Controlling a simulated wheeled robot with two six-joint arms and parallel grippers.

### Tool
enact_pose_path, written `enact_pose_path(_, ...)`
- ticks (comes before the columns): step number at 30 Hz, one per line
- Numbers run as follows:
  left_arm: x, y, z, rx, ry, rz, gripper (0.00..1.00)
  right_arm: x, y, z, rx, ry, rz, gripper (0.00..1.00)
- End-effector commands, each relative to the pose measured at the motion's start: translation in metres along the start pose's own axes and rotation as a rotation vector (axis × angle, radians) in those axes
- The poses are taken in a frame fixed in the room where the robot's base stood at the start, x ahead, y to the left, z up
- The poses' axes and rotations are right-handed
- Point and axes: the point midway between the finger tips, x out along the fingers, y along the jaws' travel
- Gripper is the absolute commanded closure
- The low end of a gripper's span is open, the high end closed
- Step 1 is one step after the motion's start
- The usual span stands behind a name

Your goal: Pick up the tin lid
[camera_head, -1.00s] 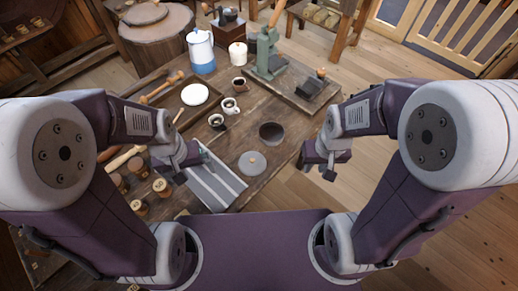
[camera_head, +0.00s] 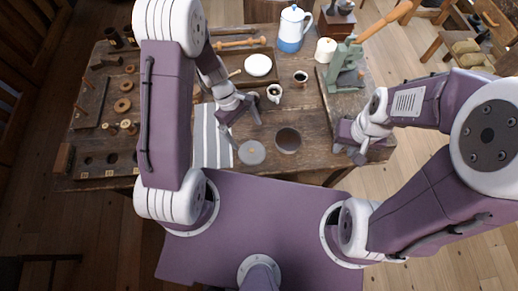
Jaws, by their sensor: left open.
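The tin lid (camera_head: 251,152) is a flat grey disc with a small pale knob. It lies on the wooden table near its front edge, left of a dark round bowl (camera_head: 288,140). My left gripper (camera_head: 246,132) is open and empty, just behind and above the lid, with its fingers spread. One finger appears close to the lid's left edge; I cannot tell whether it touches. My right gripper (camera_head: 357,155) hangs near the table's right front edge, away from the lid. Its jaws are too small and dark to tell open from shut.
A striped cloth (camera_head: 212,138) lies left of the lid. Behind are dark-filled cups (camera_head: 274,93), a white dish (camera_head: 258,65), a blue-and-white pot (camera_head: 291,28) and a green press (camera_head: 345,62). Pegged boards and wooden rings (camera_head: 122,105) fill the table's left side.

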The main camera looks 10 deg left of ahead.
Motion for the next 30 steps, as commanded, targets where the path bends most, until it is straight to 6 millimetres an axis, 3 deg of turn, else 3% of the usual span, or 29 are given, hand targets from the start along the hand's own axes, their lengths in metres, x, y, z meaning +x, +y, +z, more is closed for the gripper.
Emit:
enact_pose_path(5, 0.003, -0.005, 0.000, -0.009, -0.009, -0.012, 0.00, -0.003, 0.000, 0.000, 0.000, 0.000, 0.000, 0.72)
enact_pose_path(12, 0.037, -0.006, 0.001, -0.007, -0.009, -0.013, 0.00, 0.002, 0.000, 0.000, 0.000, 0.000, 0.000, 0.72)
enact_pose_path(17, 0.043, -0.006, 0.000, -0.007, -0.007, -0.012, 0.00, 0.002, 0.000, 0.000, 0.000, 0.000, 0.000, 0.72)
enact_pose_path(24, 0.085, -0.009, -0.001, -0.008, -0.009, -0.014, 0.00, 0.010, 0.000, 0.001, 0.000, 0.000, 0.000, 0.72)
enact_pose_path(30, 0.092, -0.009, -0.001, -0.007, -0.006, -0.011, 0.00, 0.010, 0.000, 0.001, 0.000, 0.000, 0.000, 0.72)
